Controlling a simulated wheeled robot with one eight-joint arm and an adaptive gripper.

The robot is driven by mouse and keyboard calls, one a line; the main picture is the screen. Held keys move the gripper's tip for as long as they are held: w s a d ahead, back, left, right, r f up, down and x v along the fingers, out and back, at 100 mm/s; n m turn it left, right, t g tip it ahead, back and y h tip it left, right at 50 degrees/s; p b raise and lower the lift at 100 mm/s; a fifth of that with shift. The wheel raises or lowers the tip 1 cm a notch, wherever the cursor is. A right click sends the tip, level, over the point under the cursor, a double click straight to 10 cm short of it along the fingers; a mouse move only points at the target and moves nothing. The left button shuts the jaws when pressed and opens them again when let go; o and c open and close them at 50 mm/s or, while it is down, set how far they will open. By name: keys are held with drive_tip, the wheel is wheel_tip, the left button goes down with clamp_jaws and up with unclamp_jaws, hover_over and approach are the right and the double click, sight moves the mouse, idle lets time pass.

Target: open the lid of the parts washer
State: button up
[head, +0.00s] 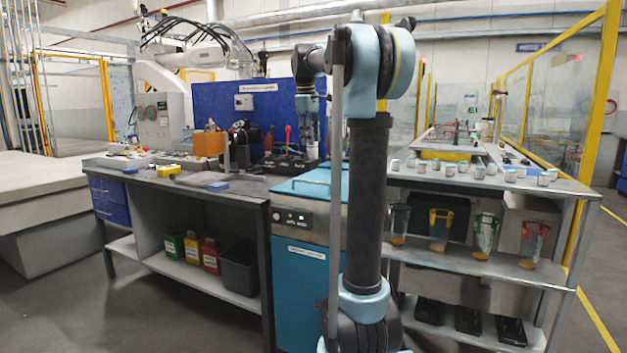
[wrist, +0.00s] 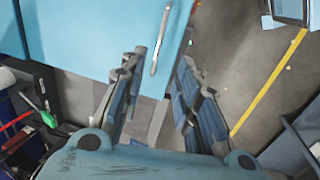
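The parts washer (head: 304,268) is a blue cabinet with a control panel on its upper front, between the workbench and a shelf unit. Its light blue lid (head: 298,189) lies flat and shut on top. A bar handle (head: 306,181) runs along the lid. My gripper (head: 312,155) hangs pointing down above the lid, partly near my arm column. In the wrist view the lid (wrist: 90,35) fills the upper left, with the silver handle (wrist: 160,42) near its edge. My two fingers (wrist: 158,68) are apart, and the handle's near end appears between their tips. Contact cannot be told.
The workbench (head: 235,193) on the left holds tools, bins and a blue panel behind. The shelf unit (head: 480,262) on the right carries several small jars on top. A yellow floor line (wrist: 270,80) crosses open grey floor beside the washer.

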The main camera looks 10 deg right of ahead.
sight(314, 182)
drive_tip(key=f, duration=0.5)
drive_tip(key=w+d+f, duration=0.1)
drive_tip(key=f, duration=0.4)
drive_tip(key=w+f, duration=0.1)
drive_tip(key=f, duration=0.5)
drive_tip(key=shift+w+d, duration=0.25)
drive_tip(key=shift+d, duration=0.15)
drive_tip(key=shift+c, duration=0.2)
clamp_jaws()
